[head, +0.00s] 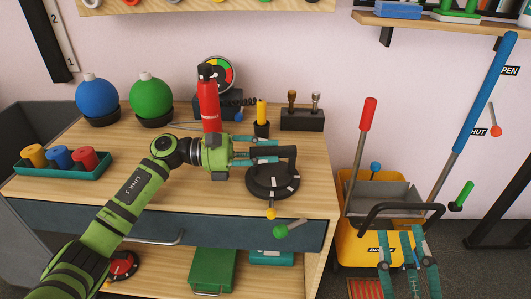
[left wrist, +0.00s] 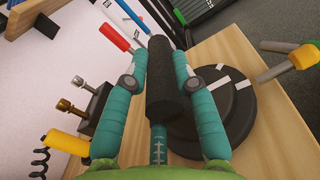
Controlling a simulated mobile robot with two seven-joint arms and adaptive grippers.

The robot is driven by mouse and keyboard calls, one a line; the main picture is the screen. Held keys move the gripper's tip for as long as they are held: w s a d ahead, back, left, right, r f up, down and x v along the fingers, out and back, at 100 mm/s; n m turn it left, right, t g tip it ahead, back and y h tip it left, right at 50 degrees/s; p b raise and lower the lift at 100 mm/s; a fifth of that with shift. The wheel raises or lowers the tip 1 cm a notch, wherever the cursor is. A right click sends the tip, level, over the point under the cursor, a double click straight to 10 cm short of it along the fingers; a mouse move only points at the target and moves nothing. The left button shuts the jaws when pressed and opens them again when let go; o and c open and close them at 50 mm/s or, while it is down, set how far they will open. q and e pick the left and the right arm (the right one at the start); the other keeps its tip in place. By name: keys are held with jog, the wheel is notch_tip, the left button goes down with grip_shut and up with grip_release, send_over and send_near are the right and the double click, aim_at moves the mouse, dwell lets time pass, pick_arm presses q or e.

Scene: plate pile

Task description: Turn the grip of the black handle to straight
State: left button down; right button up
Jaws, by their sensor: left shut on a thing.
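The black handle has a dark bar grip (head: 270,153) above a round black base (head: 272,183) with white marks, at the right front of the wooden worktop. My left gripper (head: 270,151) reaches it from the left and is shut on the grip. In the left wrist view, the teal fingers lie along both sides of the grip (left wrist: 165,92), and the round base (left wrist: 215,105) shows behind it to the right. In the head view the grip runs roughly left to right. My right gripper (head: 408,255) is at the lower right, fingers apart and empty, away from the handle.
A red bottle (head: 208,105) stands just behind my left gripper. A yellow-handled tool (head: 261,118) and a dark block with two pegs (head: 302,118) stand behind the handle. Small levers (head: 288,228) stick out at the worktop's front. A yellow bucket (head: 350,240) stands right of it.

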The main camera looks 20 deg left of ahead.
pick_arm(q)
jog(key=shift+g+b, duration=0.3)
jog(key=shift+b, duration=0.1)
pick_arm(e)
jog(key=shift+s+a+r+n+t+y, duration=0.15)
jog(key=shift+s+r+n+t+y, duration=0.1)
jog(key=shift+s+r+t+y, duration=0.6)
jog(key=shift+s+a+r+n+t+y, duration=0.15)
jog(key=shift+s+r+n+t+y, duration=0.2)
jog(key=shift+s+r, duration=0.75)
jog(key=shift+w+r, duration=0.2)
jog(key=shift+w, duration=0.05)
pick_arm(q)
jog(key=c, duration=1)
grip_release()
jog(key=v, duration=1.2)
jog(key=shift+w, duration=0.1)
